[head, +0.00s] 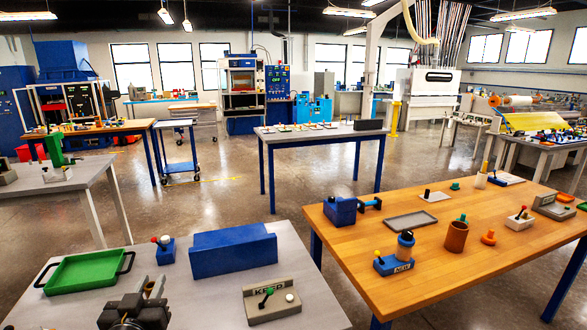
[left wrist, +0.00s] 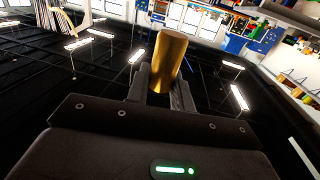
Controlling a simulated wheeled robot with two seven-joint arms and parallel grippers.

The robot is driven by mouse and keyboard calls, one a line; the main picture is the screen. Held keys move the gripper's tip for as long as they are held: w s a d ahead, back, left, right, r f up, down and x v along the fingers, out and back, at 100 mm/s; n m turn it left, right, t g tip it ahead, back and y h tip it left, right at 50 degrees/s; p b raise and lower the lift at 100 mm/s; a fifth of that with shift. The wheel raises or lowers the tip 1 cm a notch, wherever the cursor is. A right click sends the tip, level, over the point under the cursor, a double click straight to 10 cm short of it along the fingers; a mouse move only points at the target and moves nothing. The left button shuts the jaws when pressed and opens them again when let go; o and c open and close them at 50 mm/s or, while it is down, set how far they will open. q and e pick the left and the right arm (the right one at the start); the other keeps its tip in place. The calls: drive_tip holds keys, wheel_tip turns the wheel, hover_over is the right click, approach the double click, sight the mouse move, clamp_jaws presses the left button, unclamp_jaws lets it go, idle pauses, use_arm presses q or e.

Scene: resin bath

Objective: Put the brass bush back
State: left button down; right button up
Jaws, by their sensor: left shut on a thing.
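The brass bush (left wrist: 167,62) is a smooth gold cylinder. It stands up between the fingers of my left gripper in the left wrist view, tilted slightly in the picture. My left gripper (left wrist: 160,88) is shut on it. In the head view my left gripper (head: 150,289) is at the bottom left, over the near grey table, to the right of and in front of the green tray (head: 62,284). Only a little brass colour shows between the fingers there. My right gripper is not in view.
On the grey table are a long blue box (head: 232,252), a small blue block with knobs (head: 165,254) and a stand marked KEEP (head: 280,308). The wooden table at right holds a blue NEW block (head: 393,266), a grey tray (head: 411,221) and a brown cup (head: 456,239).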

use_arm(q)
drive_tip(key=s+d+f+m+h, duration=0.1)
drive_tip(key=s+d+f, duration=0.3)
drive_tip(key=d, duration=0.4)
drive_tip(key=shift+s+d+f+m+h, duration=0.2)
drive_tip(key=shift+s+f+m+h, duration=0.2)
drive_tip(key=shift+s+h, duration=0.4)
drive_tip(key=shift+w, duration=0.1)
drive_tip(key=shift+r, duration=0.1)
